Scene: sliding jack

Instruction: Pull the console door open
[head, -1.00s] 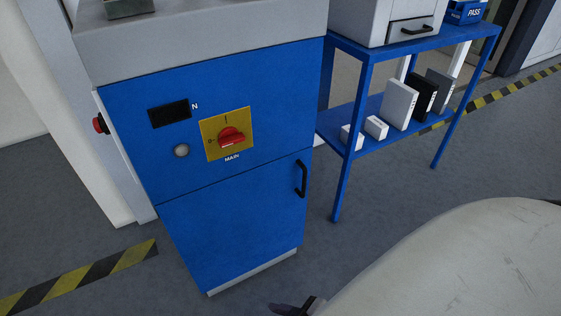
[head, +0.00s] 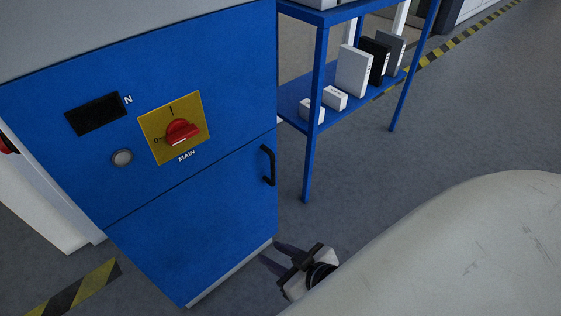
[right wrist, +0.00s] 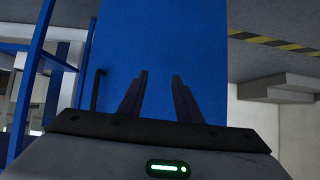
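The blue console door (head: 190,231) is the lower front panel of the console and looks shut. Its black handle (head: 268,166) is a vertical bar near the door's right edge. My right gripper (head: 279,256) is low, by the door's lower right corner, below the handle and apart from it. In the right wrist view the two fingers of the gripper (right wrist: 156,85) are spread with nothing between them and point at the blue front. The handle (right wrist: 97,90) stands there to the left of the fingers. My left gripper is not in view.
A yellow plate with a red MAIN switch (head: 183,131) sits above the door. A blue shelf table (head: 318,120) with boxes and binders stands close on the right, its front leg near the handle side. Floor in front is clear.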

